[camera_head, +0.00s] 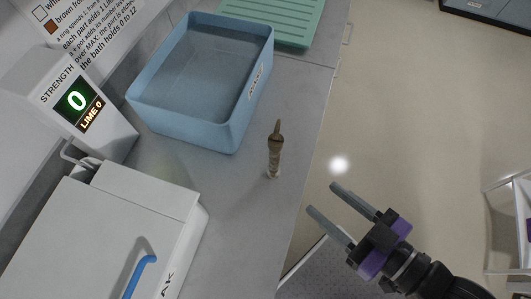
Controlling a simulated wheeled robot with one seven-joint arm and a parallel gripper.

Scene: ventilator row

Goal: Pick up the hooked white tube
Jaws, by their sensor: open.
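A thin pale grey-white hooked tube (76,152) shows at the left, between the white display unit and the white box. Its lower end is hidden behind the box, and I cannot tell whether it is separate from them. My gripper (325,199) is at the lower right of the picture, with two parallel grey fingers and purple sides. It is open and empty, to the right of the grey counter's edge and far from the tube.
A blue basin (236,137) of clear liquid stands on the grey counter (232,222). A small brown-topped object (275,150) stands upright beside it. The display unit (108,128) reads 0.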

